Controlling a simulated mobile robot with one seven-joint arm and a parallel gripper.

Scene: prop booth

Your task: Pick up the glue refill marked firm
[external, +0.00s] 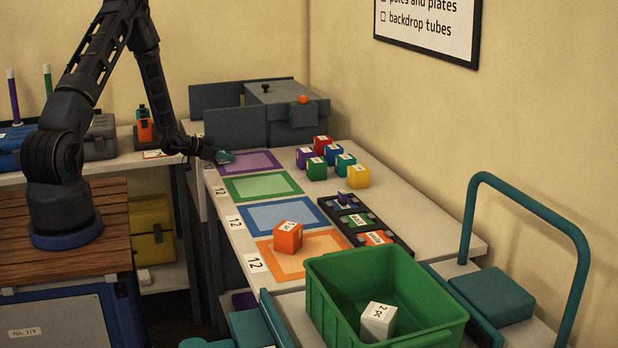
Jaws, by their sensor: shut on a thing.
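My gripper (214,155) is at the far left of the long table, over the left edge of the purple-framed mat (262,159). It is shut on a small teal piece (225,157); no marking can be read on it, so I cannot tell whether it is the firm refill. A black tray (398,248) on the table holds small labelled pieces: a purple one (343,198), a green one (357,220) and an orange one (376,238). Their labels are too small to read surely.
Several coloured cubes (317,168) stand at the back right of the table. A green crate (330,300) in front holds a white cube (378,321).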

